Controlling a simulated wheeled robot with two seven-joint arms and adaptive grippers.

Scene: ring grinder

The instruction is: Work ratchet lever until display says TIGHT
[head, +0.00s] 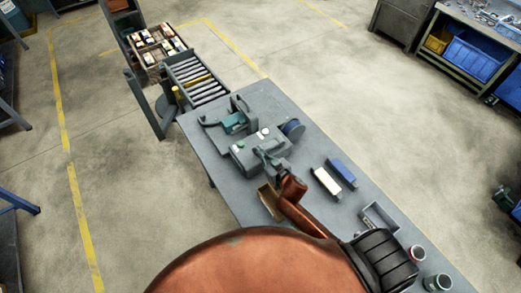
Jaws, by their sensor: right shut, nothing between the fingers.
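The ring grinder (248,157), a grey machine with small round light knobs on top, stands on the far half of the grey bench. A teal block (233,122) and a dark blue wheel (292,128) show behind its body. I cannot make out the ratchet lever or any text on a display. My right gripper (265,156) is shut and empty. It is at the near right end of the machine's body; I cannot tell if they touch. My left gripper is not in view.
The grey bench (222,182) also holds a white block (326,181), a blue block (342,172), a tan piece (268,202) beside my right arm, a grey tray (379,219) and two cups (417,254). A roller conveyor (195,79) adjoins the bench's far end.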

